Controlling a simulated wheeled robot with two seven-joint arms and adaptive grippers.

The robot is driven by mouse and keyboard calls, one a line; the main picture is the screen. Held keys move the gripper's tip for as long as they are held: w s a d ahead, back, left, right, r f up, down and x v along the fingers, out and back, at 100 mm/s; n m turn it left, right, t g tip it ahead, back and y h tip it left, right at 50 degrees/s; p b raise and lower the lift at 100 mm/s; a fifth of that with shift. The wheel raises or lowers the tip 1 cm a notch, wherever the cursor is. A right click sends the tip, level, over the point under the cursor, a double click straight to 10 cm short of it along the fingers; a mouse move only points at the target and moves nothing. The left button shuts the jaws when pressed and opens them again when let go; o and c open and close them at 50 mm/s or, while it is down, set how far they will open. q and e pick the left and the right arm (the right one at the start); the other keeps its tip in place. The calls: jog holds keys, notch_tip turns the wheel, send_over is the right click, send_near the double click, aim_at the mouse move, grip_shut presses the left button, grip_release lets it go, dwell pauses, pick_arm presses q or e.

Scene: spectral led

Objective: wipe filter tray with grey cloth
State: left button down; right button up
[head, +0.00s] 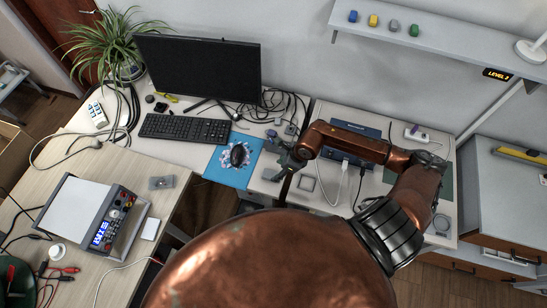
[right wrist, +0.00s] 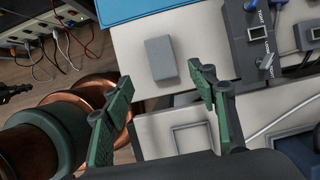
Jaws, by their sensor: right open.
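A small grey folded cloth (head: 271,174) lies flat on the white desk; it also shows in the right wrist view (right wrist: 161,58), between and just beyond my fingertips. The filter tray (head: 317,184), a pale square with a raised rim, lies to the right of the cloth; in the right wrist view its rim (right wrist: 174,143) shows below the cloth, partly hidden by my gripper. My right gripper (head: 284,158) is over the desk near the cloth. In the right wrist view the gripper (right wrist: 160,78) has its green fingers wide apart with nothing between them. My left gripper is not in view.
A dark grey switch box (right wrist: 255,45) stands close on the right, with a blue device (head: 347,158) and cables beyond. The desk's front edge is near.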

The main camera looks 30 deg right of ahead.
aim_at(271, 174)
jog(key=shift+x, duration=3.9)
jog(key=shift+w, duration=0.15)
jog(key=c, duration=1.1)
jog(key=o, duration=0.7)
jog(key=shift+r, duration=0.15)
jog(key=shift+r+p, duration=0.45)
